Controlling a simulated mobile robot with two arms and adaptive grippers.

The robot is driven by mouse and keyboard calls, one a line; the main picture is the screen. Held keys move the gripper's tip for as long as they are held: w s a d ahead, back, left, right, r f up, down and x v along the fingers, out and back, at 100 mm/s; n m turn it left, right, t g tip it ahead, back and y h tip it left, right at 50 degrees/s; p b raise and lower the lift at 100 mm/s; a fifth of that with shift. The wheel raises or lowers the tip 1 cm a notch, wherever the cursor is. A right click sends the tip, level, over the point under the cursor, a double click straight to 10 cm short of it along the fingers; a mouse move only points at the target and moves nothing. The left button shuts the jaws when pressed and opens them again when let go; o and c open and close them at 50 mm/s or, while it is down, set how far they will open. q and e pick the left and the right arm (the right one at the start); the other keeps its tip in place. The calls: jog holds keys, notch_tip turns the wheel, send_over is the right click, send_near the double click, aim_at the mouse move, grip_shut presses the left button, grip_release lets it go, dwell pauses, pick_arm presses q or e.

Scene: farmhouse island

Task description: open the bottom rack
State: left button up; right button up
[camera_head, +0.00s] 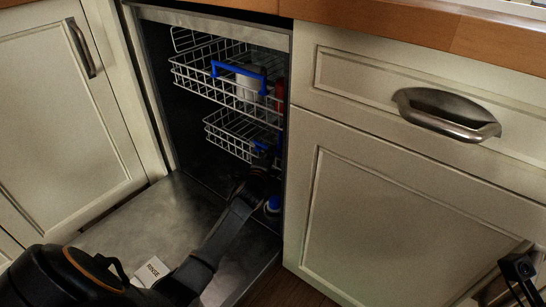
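The dishwasher stands open, with its door (165,212) folded down flat. The bottom rack (228,135) is white wire and sits inside the dark cavity, below the upper rack. A blue piece (266,145) shows at its right front. My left arm comes in from the lower left over the door. My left gripper (259,172) is dark and is at the right front of the bottom rack, just below the blue piece. Its fingers blend into the dark cavity, so I cannot tell whether they touch the rack. A dark part of my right gripper (518,272) shows at the lower right edge.
The upper rack (195,73) has a blue handle (238,70) and holds a white item and a red item (280,93). Another blue thing (273,205) is low at the right. A white label (151,271) lies on the door. Cabinets with metal handles flank the opening.

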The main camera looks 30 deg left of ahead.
pick_arm(q)
jog(key=shift+b+x, duration=0.65)
jog(key=shift+x, duration=1.2)
grip_shut()
